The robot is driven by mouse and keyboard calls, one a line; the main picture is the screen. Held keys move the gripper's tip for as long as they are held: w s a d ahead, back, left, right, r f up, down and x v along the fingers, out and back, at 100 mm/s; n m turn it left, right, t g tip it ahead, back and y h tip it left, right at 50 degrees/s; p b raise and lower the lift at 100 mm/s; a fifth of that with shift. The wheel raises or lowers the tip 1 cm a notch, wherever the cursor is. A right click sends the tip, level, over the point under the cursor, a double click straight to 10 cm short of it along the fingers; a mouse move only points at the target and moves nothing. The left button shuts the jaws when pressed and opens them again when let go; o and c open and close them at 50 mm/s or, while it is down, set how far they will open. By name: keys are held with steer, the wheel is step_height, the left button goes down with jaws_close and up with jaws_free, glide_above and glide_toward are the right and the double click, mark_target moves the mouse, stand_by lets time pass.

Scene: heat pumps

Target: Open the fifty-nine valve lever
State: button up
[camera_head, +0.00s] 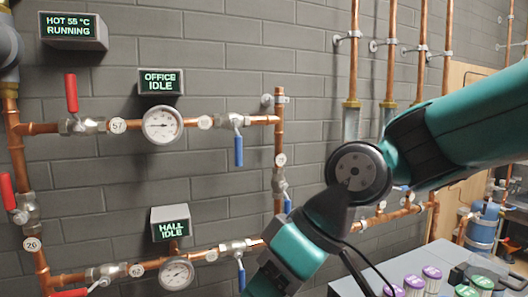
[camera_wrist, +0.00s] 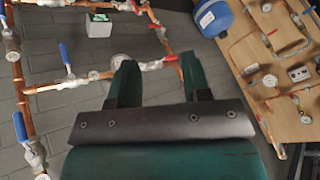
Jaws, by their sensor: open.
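No tag in view reads 59 clearly, so I cannot tell which lever is the fifty-nine one. In the head view a red lever (camera_head: 71,93) stands upright beside tag 57 (camera_head: 118,125). Blue levers hang down on the office pipe (camera_head: 239,150) and the hall pipe (camera_head: 241,274). Another red lever (camera_head: 8,192) is at the left edge above tag 20 (camera_head: 30,244). In the wrist view my gripper (camera_wrist: 158,76) is open and empty, with a red lever (camera_wrist: 152,65) seen beyond and between its fingers. A blue lever (camera_wrist: 66,56) is left of it. My fingertips are outside the head view.
Gauges (camera_head: 163,125) and copper pipes run along the grey block wall. Status boxes read office idle (camera_head: 160,81) and hall idle (camera_head: 170,224). A table (camera_head: 345,287) with purple- and green-topped containers stands at the lower right. The wrist view shows a wooden board (camera_wrist: 270,60) with pipes.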

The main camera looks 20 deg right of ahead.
steer(key=w+d+r+t+y+b, duration=0.1)
steer(key=w+d+r+t+b, duration=0.15)
steer(key=w, duration=0.35)
steer(key=w+d+r+t+y+b, duration=0.1)
steer(key=w+d+t, duration=0.15)
steer(key=w, duration=0.25)
steer(key=t+y+b, duration=0.1)
steer(key=t+b, duration=0.2)
steer(key=t, duration=0.4)
glide_toward(241, 146)
steer(key=p+x, duration=0.6)
steer(key=x, duration=0.5)
jaws_close()
